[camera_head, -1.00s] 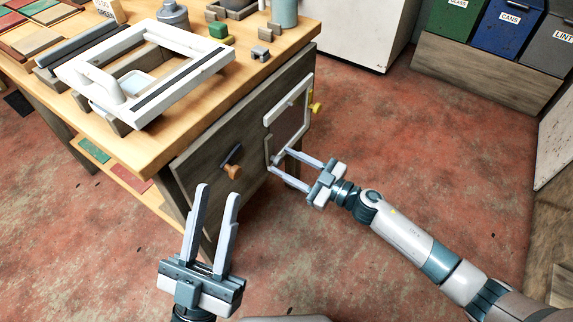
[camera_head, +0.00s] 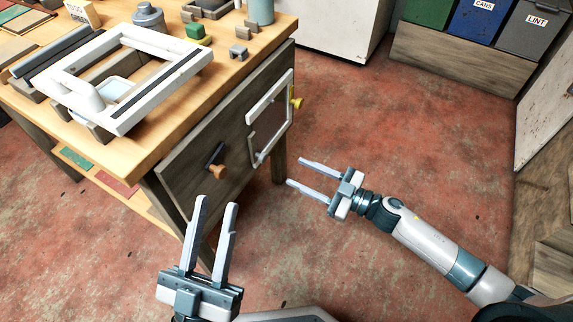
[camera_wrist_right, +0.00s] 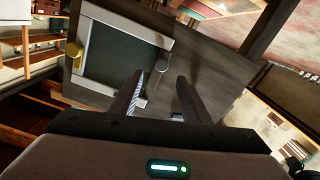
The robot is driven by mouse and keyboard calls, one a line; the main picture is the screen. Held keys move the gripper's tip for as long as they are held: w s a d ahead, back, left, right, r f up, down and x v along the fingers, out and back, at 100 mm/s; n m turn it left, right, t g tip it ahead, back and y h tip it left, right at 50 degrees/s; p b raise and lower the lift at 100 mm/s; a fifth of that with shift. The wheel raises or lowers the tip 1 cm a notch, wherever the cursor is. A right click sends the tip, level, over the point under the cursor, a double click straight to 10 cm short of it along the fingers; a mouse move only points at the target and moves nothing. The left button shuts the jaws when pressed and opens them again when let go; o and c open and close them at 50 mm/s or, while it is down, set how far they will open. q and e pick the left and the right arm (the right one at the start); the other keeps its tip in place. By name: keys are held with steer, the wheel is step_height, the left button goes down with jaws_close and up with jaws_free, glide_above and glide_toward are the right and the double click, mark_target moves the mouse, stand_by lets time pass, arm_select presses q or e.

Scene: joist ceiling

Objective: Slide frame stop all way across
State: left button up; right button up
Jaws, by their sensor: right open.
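A frame with pale edges around a dark panel (camera_head: 268,121) is set on the wooden side board (camera_head: 205,150) of the workbench. It also shows in the right wrist view (camera_wrist_right: 120,58). A yellow knob (camera_head: 297,103) sits at its far edge, and a wooden knob (camera_head: 217,171) by a dark slot sits to its left. I cannot tell which part is the frame stop. My right gripper (camera_head: 296,172) is open and empty, apart from the board, right of the frame. Its fingers (camera_wrist_right: 160,85) cover part of the board in the wrist view. My left gripper (camera_head: 217,200) is open and empty in front of the board.
A large white frame (camera_head: 130,125), a grey canister (camera_head: 148,17) and small blocks, one green (camera_head: 195,31), stand on the bench top. Labelled bins and a wooden wall are at the back right. The red floor right of the bench is clear.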

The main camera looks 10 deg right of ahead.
arm_select(q)
steer(key=shift+w+d+f+g+y, duration=0.2)
steer(key=shift+w+f+g+y, duration=0.25)
steer(key=shift+f, duration=0.25)
arm_select(e)
steer(key=v, duration=0.7)
steer(key=shift+s+d, duration=0.2)
steer(key=shift+d, duration=0.15)
arm_select(q)
steer(key=shift+h, duration=0.25)
